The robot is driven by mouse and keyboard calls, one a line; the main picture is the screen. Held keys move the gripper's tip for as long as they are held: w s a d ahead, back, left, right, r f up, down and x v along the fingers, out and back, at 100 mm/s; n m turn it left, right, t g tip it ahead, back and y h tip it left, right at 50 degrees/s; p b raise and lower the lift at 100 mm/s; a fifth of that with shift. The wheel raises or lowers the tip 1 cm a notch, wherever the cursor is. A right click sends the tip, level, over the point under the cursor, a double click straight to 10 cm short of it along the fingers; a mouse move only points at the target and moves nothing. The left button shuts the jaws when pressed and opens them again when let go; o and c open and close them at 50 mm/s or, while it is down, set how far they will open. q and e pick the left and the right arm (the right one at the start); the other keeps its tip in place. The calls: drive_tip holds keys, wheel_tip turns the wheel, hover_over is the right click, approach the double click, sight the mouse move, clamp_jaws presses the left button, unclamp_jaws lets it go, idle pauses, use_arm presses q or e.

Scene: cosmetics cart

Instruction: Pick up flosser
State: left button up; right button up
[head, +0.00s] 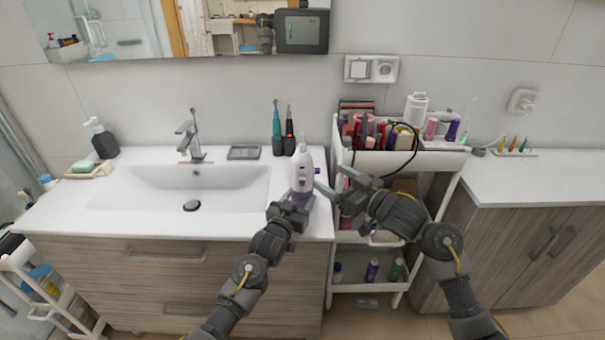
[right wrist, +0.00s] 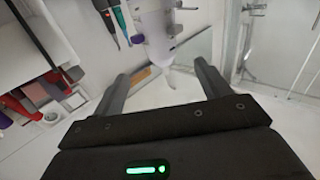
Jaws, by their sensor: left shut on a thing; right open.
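The flosser (head: 303,172) is a white and purple upright device with a thin nozzle, at the right end of the sink counter. My left gripper (head: 297,203) is shut on its lower part; the fingertips partly hide its base, and I cannot tell if it is lifted off the counter. My right gripper (head: 340,186) is open and empty, just right of the flosser, with its fingers pointing left toward it. In the right wrist view the flosser (right wrist: 160,30) shows beyond the open fingers of my right gripper (right wrist: 162,82), apart from them.
Two electric toothbrushes (head: 283,135) stand behind the flosser, with a dark tray (head: 244,152) to their left. The white cart (head: 440,160) full of cosmetics is close to my right arm. The sink basin (head: 185,187) and faucet (head: 190,135) lie left.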

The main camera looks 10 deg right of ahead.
sight(310, 165)
drive_tip(key=x, duration=1.1)
drive_tip(key=shift+w+a, duration=0.2)
drive_tip(key=shift+a, duration=0.1)
drive_tip(key=shift+d, duration=0.1)
drive_tip(key=c, duration=1.1)
wheel_tip(310, 165, up, 10)
use_arm(q)
drive_tip(key=o, duration=1.1)
